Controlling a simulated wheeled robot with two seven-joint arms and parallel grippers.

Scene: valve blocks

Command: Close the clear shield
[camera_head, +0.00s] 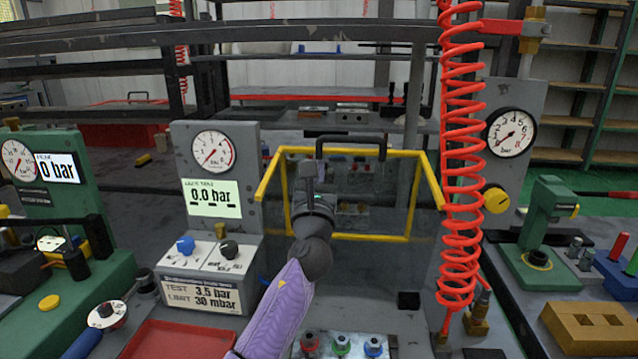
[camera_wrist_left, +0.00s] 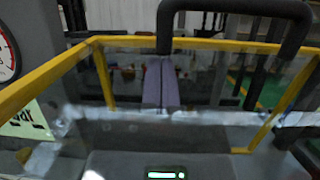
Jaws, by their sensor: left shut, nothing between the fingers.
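The clear shield (camera_head: 385,210) is a see-through panel with a yellow frame, standing up at the middle of the bench in the head view. A black bar handle (camera_head: 350,142) is on its top edge. In the left wrist view the yellow frame (camera_wrist_left: 200,44) crosses the picture and the black handle (camera_wrist_left: 235,8) arches above it. My left gripper (camera_head: 308,166) is shut and empty, in front of the shield's left part and just left of the handle. Its closed fingers also show in the wrist view (camera_wrist_left: 161,85), below the handle. I cannot tell whether they touch the shield. My right gripper is not in view.
A grey test panel (camera_head: 215,200) with gauge and knobs stands left of the shield. A red coiled hose (camera_head: 460,150) hangs close at its right. A red tray (camera_head: 180,338) is at front left.

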